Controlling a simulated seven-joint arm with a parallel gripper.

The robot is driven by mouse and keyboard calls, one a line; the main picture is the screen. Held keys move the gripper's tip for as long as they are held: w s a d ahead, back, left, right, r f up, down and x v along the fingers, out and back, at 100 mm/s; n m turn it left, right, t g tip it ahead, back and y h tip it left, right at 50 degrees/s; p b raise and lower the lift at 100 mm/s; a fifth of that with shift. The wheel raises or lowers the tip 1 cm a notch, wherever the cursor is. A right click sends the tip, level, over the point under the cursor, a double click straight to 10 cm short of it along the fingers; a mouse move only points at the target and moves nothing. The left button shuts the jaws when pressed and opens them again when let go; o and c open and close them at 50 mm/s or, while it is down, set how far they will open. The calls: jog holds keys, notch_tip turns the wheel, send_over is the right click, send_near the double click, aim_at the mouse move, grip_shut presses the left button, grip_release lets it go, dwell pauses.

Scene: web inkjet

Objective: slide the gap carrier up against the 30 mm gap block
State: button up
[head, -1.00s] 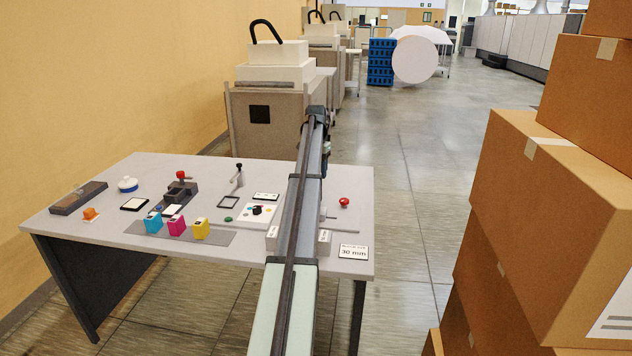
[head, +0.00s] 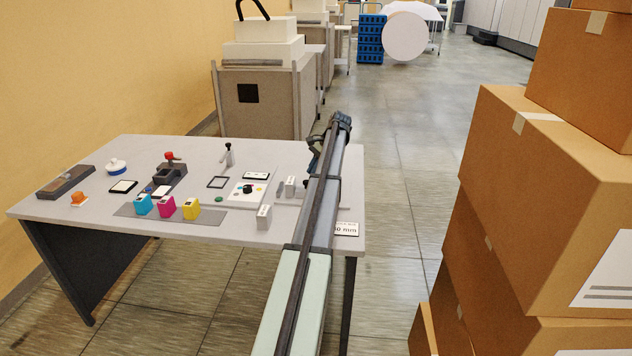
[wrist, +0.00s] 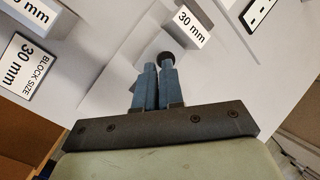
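The 30 mm gap block (wrist: 188,25), a white block with black lettering, lies just beyond my fingertips in the wrist view. In the head view a pale block (head: 290,187) stands just left of my arm, beside a small grey upright piece. My gripper (wrist: 157,66) has its two blue fingers drawn close together, with only a narrow slit and nothing visible between them. A dark round knob (wrist: 165,57) shows right at the fingertips, apart from the block. I cannot tell whether it belongs to the gap carrier. The carrier is mostly hidden behind my fingers and arm.
A "block size 30 mm" card (wrist: 25,65) lies left in the wrist view, beside another labelled block (wrist: 30,12). A further block (head: 264,217) stands near the table's front. Cyan, magenta and yellow cartridges (head: 167,207) sit left. Stacked cartons (head: 545,190) rise at right.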

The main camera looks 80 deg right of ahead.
jog(key=s+f+m+t, duration=0.2)
jog(key=s+a+f+m+t, duration=0.1)
jog(key=s+f+m+t, duration=0.1)
jog(key=s+a+f+m+t+h, duration=0.1)
jog(key=s+m+t, duration=0.1)
jog(key=shift+f+t, duration=0.3)
jog(key=shift+f, duration=0.1)
grip_shut()
jog(key=s+m+t+h, duration=0.1)
jog(key=s+m, duration=0.1)
jog(key=s+a+m+t+h, duration=0.1)
jog(key=s+m+t+h, duration=0.1)
jog(key=s+m, duration=0.1)
jog(key=s+f+m+t+h, duration=0.1)
jog(key=s+m+t, duration=0.1)
jog(key=s, duration=0.1)
jog(key=shift+s+a+m, duration=0.25)
jog(key=shift+a+m, duration=0.05)
jog(key=shift+a, duration=0.05)
jog(key=x, duration=1.3)
jog(key=shift+w+d+r, duration=0.25)
jog(key=shift+w+r, duration=0.05)
jog(key=shift+w, duration=1.45)
jog(key=shift+s, duration=0.1)
jog(key=v, duration=1.4)
jog(key=shift+a+f, duration=0.15)
jog(key=shift+f, duration=0.15)
